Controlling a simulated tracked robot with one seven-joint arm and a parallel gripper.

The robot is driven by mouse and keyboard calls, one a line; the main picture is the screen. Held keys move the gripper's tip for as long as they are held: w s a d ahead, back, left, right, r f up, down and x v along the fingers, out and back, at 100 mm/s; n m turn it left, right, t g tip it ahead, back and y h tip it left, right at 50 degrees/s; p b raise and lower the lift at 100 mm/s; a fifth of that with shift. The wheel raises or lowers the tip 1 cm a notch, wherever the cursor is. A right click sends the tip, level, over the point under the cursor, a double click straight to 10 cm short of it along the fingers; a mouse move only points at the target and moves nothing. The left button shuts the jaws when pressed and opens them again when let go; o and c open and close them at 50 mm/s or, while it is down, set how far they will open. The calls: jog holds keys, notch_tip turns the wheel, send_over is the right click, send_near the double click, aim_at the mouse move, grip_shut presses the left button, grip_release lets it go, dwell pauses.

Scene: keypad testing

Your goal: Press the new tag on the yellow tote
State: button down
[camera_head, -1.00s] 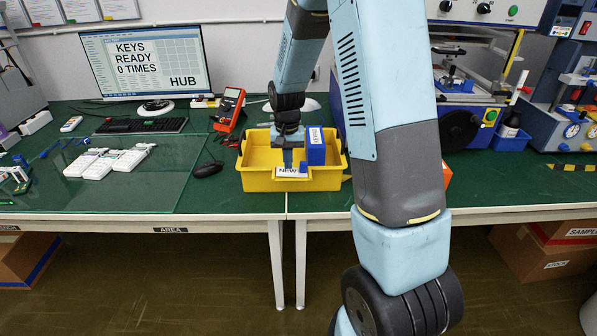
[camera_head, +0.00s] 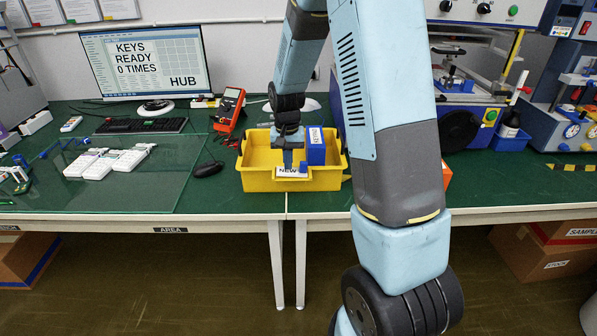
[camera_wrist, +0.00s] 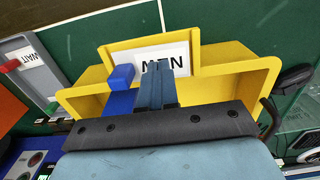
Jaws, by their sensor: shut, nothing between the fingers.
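The yellow tote (camera_head: 257,184) stands on the green bench near its front edge, and its rim also shows in the wrist view (camera_wrist: 215,63). A white tag marked NEW (camera_head: 291,173) is on the tote's front wall; in the wrist view the tag (camera_wrist: 180,53) appears upside down, partly covered by my fingers. My gripper (camera_head: 288,163) points down at the tote's front, with shut fingers (camera_wrist: 155,75) over the tag's lower edge in the wrist view. I cannot tell whether they touch the tag. A blue box (camera_head: 316,150) stands inside the tote on the right.
Left of the tote are a black mouse (camera_head: 207,169), a red meter (camera_head: 229,110) and white keypads (camera_head: 105,163) on a glass sheet. A grey WAIT bin (camera_wrist: 35,68) shows in the wrist view.

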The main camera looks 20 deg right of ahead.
jog(key=shift+f, duration=0.7)
dwell(0.5)
dwell(0.4)
jog(key=shift+r, duration=3)
jog(key=shift+r, duration=0.1)
jog(key=s+r+n+t, duration=0.2)
jog(key=s+r+t, duration=0.2)
jog(key=s+r, duration=1.45)
jog(key=s+r+n+t, duration=0.1)
jog(key=s+r, duration=0.2)
jog(key=s, duration=0.6)
jog(key=shift+s+d+n+t, duration=0.3)
jog(key=shift+d, duration=0.1)
